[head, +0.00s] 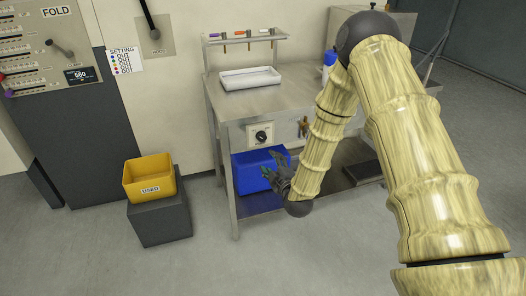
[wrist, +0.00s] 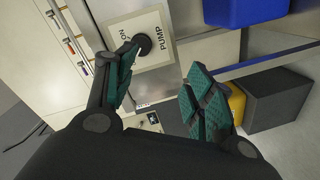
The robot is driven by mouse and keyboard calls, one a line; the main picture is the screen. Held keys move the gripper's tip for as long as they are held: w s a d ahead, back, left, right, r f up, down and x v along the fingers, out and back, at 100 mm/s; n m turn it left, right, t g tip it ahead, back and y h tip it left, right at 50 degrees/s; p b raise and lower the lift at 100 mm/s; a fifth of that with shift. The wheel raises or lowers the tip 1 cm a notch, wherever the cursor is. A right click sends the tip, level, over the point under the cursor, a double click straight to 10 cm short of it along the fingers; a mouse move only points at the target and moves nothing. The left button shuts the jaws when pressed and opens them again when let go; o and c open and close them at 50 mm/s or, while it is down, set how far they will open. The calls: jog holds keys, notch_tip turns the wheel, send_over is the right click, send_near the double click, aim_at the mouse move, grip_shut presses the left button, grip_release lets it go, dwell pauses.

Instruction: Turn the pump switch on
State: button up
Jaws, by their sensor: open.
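The pump switch is a black round knob (head: 261,136) on a pale plate on the front of the steel bench. In the wrist view the knob (wrist: 143,44) sits on a plate lettered PUMP and ON, which appears turned on its side. I cannot clearly tell which way the knob points. My gripper (head: 276,170) is below and slightly right of the switch in the head view. In the wrist view my gripper (wrist: 163,62) is open and empty, with one green-padded finger overlapping the knob's edge; contact cannot be told.
A blue bin (head: 252,172) stands on the bench's lower shelf behind my gripper. A white tray (head: 250,79) lies on the bench top. A yellow USED bin (head: 150,178) sits on a dark block (head: 160,218) at left.

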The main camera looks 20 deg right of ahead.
aim_at(263, 139)
jog(key=shift+n+t, duration=0.4)
jog(key=shift+t, duration=0.2)
jog(key=w, duration=0.4)
jog(key=w+r, duration=0.1)
jog(key=w, duration=0.3)
jog(key=w+r+b, duration=0.1)
jog(key=w, duration=0.4)
jog(key=shift+d, duration=0.2)
jog(key=c, duration=1)
